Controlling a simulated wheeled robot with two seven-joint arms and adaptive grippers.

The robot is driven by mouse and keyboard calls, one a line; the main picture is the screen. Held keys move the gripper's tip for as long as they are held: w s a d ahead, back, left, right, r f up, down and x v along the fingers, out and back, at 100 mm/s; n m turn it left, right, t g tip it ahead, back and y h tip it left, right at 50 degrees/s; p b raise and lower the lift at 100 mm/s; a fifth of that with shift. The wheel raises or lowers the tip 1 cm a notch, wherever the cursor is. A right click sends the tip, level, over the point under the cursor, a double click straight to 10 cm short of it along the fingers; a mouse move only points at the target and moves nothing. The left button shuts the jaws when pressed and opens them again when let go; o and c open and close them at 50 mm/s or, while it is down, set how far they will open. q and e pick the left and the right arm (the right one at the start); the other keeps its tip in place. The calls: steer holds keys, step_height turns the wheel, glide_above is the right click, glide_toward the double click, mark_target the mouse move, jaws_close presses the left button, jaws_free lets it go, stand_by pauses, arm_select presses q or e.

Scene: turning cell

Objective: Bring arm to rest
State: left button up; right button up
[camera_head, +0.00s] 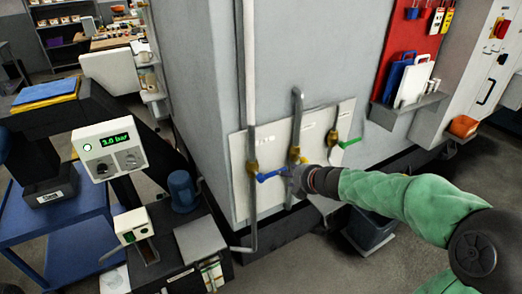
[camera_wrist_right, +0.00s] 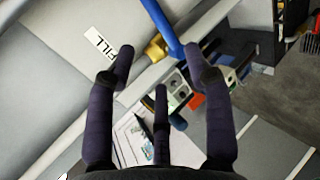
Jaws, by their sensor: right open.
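My right arm (camera_head: 390,193), in a green sleeve, reaches in from the right towards a pale valve panel on the grey cabinet. My right gripper (camera_head: 290,180) is at the end of the blue valve handle (camera_head: 268,176). In the right wrist view the gripper (camera_wrist_right: 158,60) is open, its dark fingers spread with nothing held between them. The blue handle (camera_wrist_right: 160,25) runs down from the top to the brass valve body (camera_wrist_right: 155,46), close to the right fingertip; I cannot tell whether they touch. My left gripper is out of view.
A green-handled valve (camera_head: 349,142) and vertical pipes (camera_head: 297,120) are on the panel. A control box reading 3.0 bar (camera_head: 108,148) stands at left by a blue cart (camera_head: 60,235). A dark bin (camera_head: 368,230) is on the floor below my arm. A shelf (camera_head: 408,107) juts out at upper right.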

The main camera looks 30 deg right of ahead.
steer(key=s+a+f+m+g+y, duration=0.15)
steer(key=a+f+m, duration=0.35)
steer(key=a+f, duration=0.5)
steer(key=a+f+m+g+y, duration=0.25)
steer(key=a+f+m, duration=0.35)
steer(key=f, duration=0.8)
steer(key=s+a+f+m+g, duration=0.3)
steer(key=s+a+f+m, duration=0.2)
steer(key=s+f, duration=0.4)
steer(key=s+a+f+m+g, duration=0.3)
steer(key=s+a+f+m, duration=0.2)
steer(key=s+a+f, duration=0.2)
steer(key=s+f, duration=0.2)
steer(key=s, duration=0.2)
steer(key=shift+s+a+f+g, duration=0.25)
steer(key=shift+a+f+g, duration=0.05)
steer(key=shift+a+g, duration=0.1)
